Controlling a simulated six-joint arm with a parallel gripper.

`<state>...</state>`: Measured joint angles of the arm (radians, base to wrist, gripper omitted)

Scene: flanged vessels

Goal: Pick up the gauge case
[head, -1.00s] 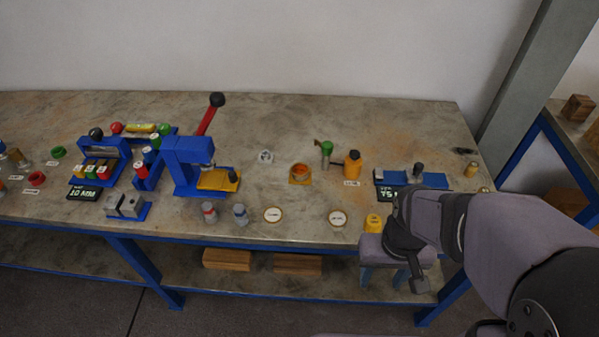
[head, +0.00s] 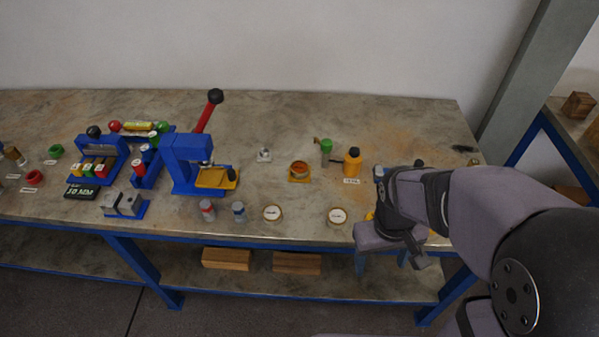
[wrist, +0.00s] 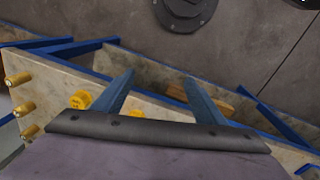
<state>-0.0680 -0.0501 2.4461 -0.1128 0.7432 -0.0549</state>
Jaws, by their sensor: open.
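Two round gauge-like pieces with brass rims and white faces lie near the table's front edge in the head view: a left one (head: 272,213) and a right one (head: 337,217). An open orange-brown round cup (head: 299,170) sits on a yellow plate farther back. I cannot tell for sure which of these is the gauge case. My gripper (head: 381,267) is open and empty, in front of the table's front edge and right of the right gauge. Its two blue fingers stand apart with nothing between them in the wrist view (wrist: 157,78).
A blue press (head: 190,160) with a red lever stands left of centre. An orange bottle (head: 352,164) and a green-topped part (head: 326,148) stand behind the gauges. A yellow piece (wrist: 80,98) shows beside my left finger in the wrist view. Wooden blocks (head: 227,258) lie on the lower shelf.

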